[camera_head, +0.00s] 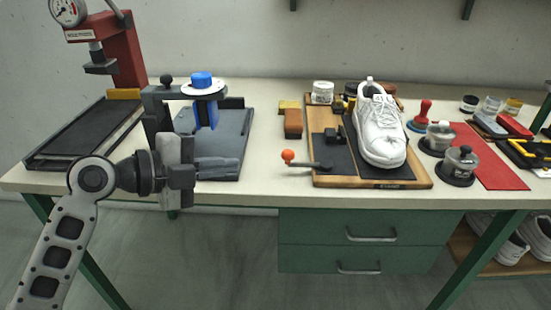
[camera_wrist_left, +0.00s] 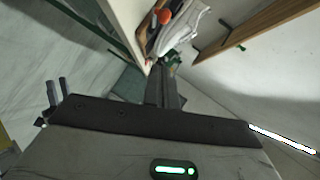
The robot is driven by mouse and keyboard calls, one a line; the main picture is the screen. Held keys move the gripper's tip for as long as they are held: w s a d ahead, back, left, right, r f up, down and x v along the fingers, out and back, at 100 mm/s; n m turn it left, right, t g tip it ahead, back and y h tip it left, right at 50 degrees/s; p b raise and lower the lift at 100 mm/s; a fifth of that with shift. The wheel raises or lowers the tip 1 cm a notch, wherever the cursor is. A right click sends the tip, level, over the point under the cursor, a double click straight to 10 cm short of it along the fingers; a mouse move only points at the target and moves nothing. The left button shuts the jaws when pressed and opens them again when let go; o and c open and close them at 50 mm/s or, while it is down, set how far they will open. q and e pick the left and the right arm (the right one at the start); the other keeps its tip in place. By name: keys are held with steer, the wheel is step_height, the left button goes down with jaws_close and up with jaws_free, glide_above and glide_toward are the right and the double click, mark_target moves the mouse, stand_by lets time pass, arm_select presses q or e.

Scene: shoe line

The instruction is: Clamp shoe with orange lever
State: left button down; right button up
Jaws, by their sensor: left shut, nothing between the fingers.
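A white shoe (camera_head: 381,130) stands on a wooden board (camera_head: 318,110) with dark pads, right of the middle of the table. It also shows in the left wrist view (camera_wrist_left: 182,28). The lever's orange knob (camera_head: 288,155) sticks out at the board's left front, on a dark arm (camera_head: 309,164). The knob shows in the left wrist view (camera_wrist_left: 164,16). My left gripper (camera_head: 236,162) is shut and empty, pointing right at the table's front edge, left of the knob and apart from it. My right gripper is in neither view.
A grey fixture with a blue part (camera_head: 202,84) stands behind my left gripper. A red press (camera_head: 122,45) stands at the far left. Glass jars (camera_head: 459,160) and a red mat (camera_head: 490,165) lie right of the shoe. Table front between gripper and knob is clear.

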arm_select(q)
steer(key=x, duration=0.4)
steer(key=w+p+x, duration=0.1)
steer(key=x, duration=0.3)
steer(key=a+p+x, duration=0.1)
steer(key=x, duration=0.3)
steer(key=shift+w+f, duration=0.25)
steer(key=shift+w, duration=0.15)
steer(key=shift+w+f, duration=0.3)
steer(key=shift+w, duration=0.15)
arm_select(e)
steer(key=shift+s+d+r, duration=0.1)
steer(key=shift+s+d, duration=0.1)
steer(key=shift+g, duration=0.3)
